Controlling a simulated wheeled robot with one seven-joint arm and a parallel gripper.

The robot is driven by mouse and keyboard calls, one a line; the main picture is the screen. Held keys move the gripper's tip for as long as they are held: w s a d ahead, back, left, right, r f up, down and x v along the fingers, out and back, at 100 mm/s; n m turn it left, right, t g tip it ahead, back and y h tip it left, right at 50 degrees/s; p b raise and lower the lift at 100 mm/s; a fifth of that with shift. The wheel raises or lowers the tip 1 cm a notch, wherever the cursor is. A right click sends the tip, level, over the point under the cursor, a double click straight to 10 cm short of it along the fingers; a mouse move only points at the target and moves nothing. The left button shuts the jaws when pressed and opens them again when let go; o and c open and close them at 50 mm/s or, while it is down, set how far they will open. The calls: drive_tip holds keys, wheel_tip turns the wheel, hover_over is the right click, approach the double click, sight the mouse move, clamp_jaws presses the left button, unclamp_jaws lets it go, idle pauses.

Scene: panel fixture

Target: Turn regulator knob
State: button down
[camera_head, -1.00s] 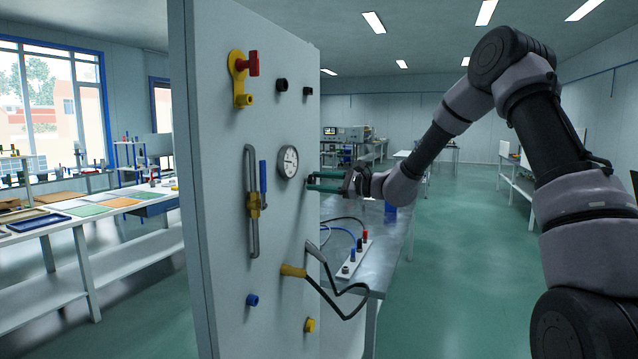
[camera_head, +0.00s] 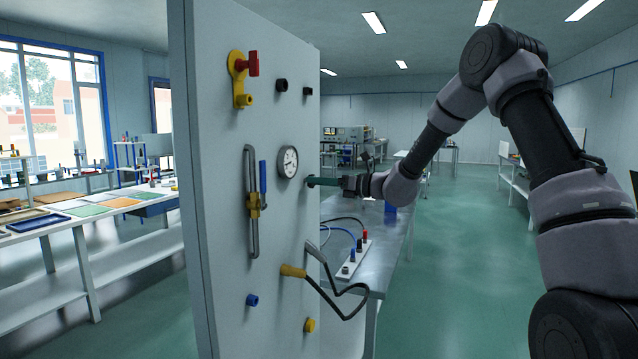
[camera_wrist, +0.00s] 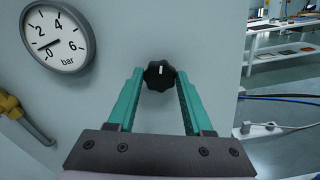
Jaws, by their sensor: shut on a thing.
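The black regulator knob (camera_wrist: 160,75) sits on the grey panel (camera_wrist: 205,40). It has a ridged rim and a white mark pointing about upward in the wrist view. My gripper (camera_wrist: 159,73) has its green fingers on either side of the knob and is shut on it.
A metal bench (camera_head: 345,270) with cables and a terminal strip stands behind.

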drive_tip(key=shift+f+m, duration=0.15)
drive_tip(key=shift+m, duration=6.95)
drive_tip(key=shift+m, duration=0.3)
drive_tip(key=shift+c, duration=1.5)
unclamp_jaws()
drive_tip(key=v, duration=1.1)
drive_tip(key=shift+w, duration=0.1)
